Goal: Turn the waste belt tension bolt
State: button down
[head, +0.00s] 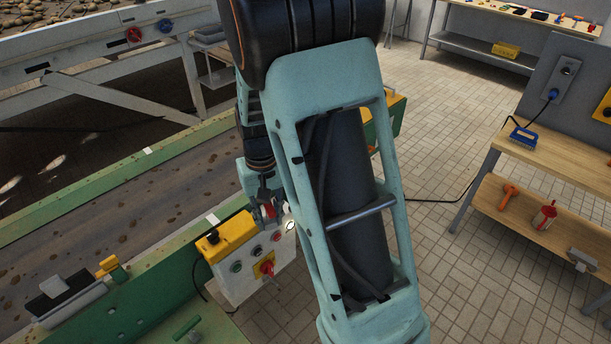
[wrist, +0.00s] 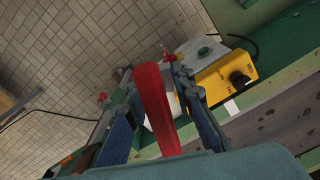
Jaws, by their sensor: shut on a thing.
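My gripper (head: 267,207) is low over the near edge of the belt, beside the control box. In the wrist view my gripper (wrist: 153,84) has its two blue-padded fingers on either side of a long red handle (wrist: 155,112), and it is shut on it. The red handle also shows small in the head view (head: 269,209). Its far end and what it may touch cannot be made out. I cannot pick out the tension bolt for sure in either view. A small red part (wrist: 103,97) shows by the green frame in the wrist view, too small to identify.
The control box (head: 233,283) has a yellow top with a black button and a red switch (head: 266,268). The brown belt (head: 120,200) runs between green rails. A bench (head: 570,165) with tools stands right.

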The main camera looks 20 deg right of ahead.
jog(key=shift+d, duration=0.1)
jog(key=shift+f, duration=0.1)
dwell(0.4)
notch_tip(320, 180, down, 7)
jog(key=b, duration=0.5)
jog(key=shift+b, duration=0.3)
jog(key=shift+w, duration=0.1)
jog(key=w+d+m+p, duration=0.1)
jog(key=w+d+m, duration=0.3)
jog(key=w+d, duration=0.4)
jog(key=shift+w+d, duration=0.25)
jog(key=shift+w, duration=1.35)
dwell(2.5)
jog(key=shift+w+d, duration=0.1)
jog(key=shift+w+d+m+p, duration=0.4)
jog(key=shift+w+d+m, duration=0.25)
jog(key=shift+w, duration=0.25)
